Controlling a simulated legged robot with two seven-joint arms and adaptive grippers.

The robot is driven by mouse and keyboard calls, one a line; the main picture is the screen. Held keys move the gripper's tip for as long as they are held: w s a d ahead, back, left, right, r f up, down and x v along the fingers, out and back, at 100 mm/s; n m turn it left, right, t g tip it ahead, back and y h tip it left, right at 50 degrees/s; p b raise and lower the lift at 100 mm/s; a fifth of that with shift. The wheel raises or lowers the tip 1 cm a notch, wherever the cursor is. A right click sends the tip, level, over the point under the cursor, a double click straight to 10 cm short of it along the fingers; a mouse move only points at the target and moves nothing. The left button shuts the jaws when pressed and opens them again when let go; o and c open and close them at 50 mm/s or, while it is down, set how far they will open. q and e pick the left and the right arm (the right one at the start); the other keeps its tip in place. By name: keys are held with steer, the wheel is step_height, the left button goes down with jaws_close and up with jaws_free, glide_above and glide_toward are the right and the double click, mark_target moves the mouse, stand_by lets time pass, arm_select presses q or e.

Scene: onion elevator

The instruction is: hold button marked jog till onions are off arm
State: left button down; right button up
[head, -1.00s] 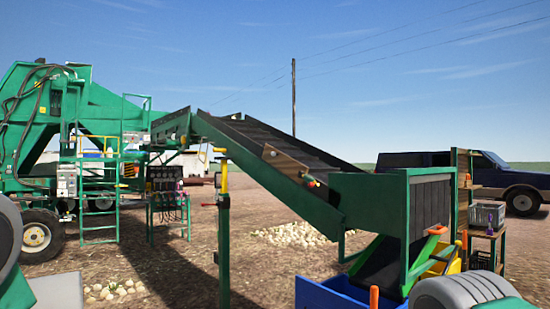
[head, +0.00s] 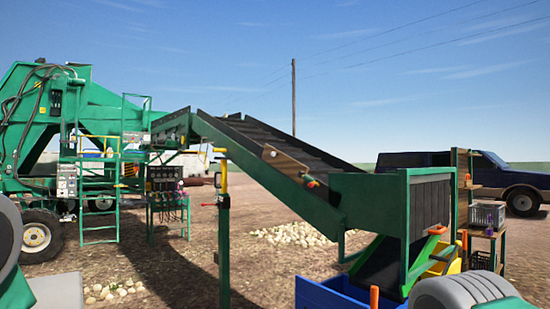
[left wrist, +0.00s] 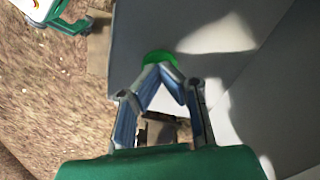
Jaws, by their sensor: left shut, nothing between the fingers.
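The green elevator arm (head: 265,175) slopes down from the upper left to a hopper end at the right in the head view. A pile of onions (head: 297,234) lies on the ground behind the arm, and a smaller one (head: 108,292) lies at lower left. My left gripper (left wrist: 160,68) is shut and empty in the left wrist view. A round green piece (left wrist: 157,56) shows right at its fingertips, against a grey surface. I cannot tell whether it is the jog button or whether it is touched. No jog label is readable.
A large green machine (head: 40,130) with a ladder stands at left. A blue bin (head: 330,294) sits below the hopper end. A shelf with a crate (head: 488,215) stands at right, before a dark pickup (head: 500,180). A grey panel (left wrist: 245,85) fills the wrist view's right side.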

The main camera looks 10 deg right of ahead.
stand_by(0.4)
arm_select(q)
step_height(320, 180, up, 7)
steer(key=p, duration=0.6)
steer(key=shift+r+p, duration=0.15)
steer(key=shift+p, duration=0.25)
steer(key=shift+f, duration=0.2)
steer(key=s+a+f+n, duration=0.1)
steer(key=s+f+n, duration=0.25)
steer(key=s, duration=0.95)
steer(key=s+a+f+n, duration=0.1)
steer(key=s+f+n, duration=0.3)
steer(key=s, duration=0.9)
steer(key=w+f+m+b, duration=0.2)
steer(key=w+f+b, duration=0.1)
steer(key=f+b, duration=0.9)
steer(key=shift+w+d+f+t, duration=0.2)
steer(key=shift+d+f+t, duration=0.1)
steer(key=shift+d, duration=0.15)
